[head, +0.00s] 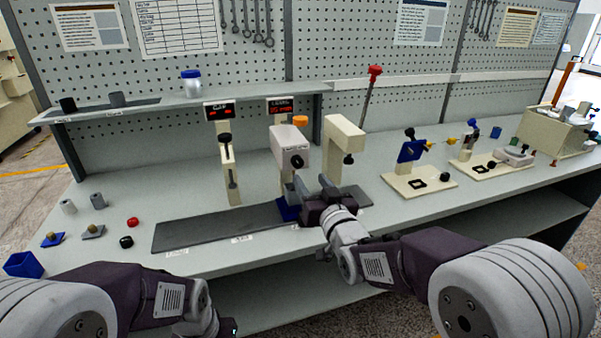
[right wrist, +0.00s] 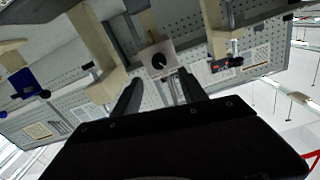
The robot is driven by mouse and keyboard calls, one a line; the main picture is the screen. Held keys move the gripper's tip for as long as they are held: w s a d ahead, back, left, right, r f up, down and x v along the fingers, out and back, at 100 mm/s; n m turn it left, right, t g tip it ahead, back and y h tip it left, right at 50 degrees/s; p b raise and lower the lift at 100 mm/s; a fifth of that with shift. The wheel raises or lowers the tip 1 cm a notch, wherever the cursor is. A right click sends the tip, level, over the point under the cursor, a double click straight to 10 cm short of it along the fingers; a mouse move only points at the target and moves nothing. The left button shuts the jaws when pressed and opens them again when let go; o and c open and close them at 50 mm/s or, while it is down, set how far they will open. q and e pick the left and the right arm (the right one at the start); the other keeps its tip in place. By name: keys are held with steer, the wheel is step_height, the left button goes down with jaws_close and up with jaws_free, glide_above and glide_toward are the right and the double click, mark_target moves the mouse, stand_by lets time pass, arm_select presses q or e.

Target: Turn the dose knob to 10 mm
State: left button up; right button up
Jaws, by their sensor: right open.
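The dose knob (head: 296,161) is a small black round knob on the front of a pale grey box (head: 289,139) with an orange cap on top. My right gripper (head: 313,185) is open and empty, in front of and a little below the knob. In the right wrist view the knob (right wrist: 158,61) lies beyond and between the two open fingers (right wrist: 160,82), not touched by them. A small display (head: 281,108) with red characters is above the box; its reading is too small to tell. My left arm (head: 170,300) is at the lower left, its fingers outside the picture.
A cream post (head: 343,140) stands just right of the box. Another press (head: 228,165) with its own red display (head: 219,111) stands left. A dark mat (head: 200,232) lies in front. Small fixtures (head: 412,165) stand farther right, and loose caps (head: 132,222) lie left.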

mark_target(299, 164)
steer(key=p+x, duration=0.1)
steer(key=x, duration=0.8)
steer(key=shift+f, duration=0.2)
jaws_close()
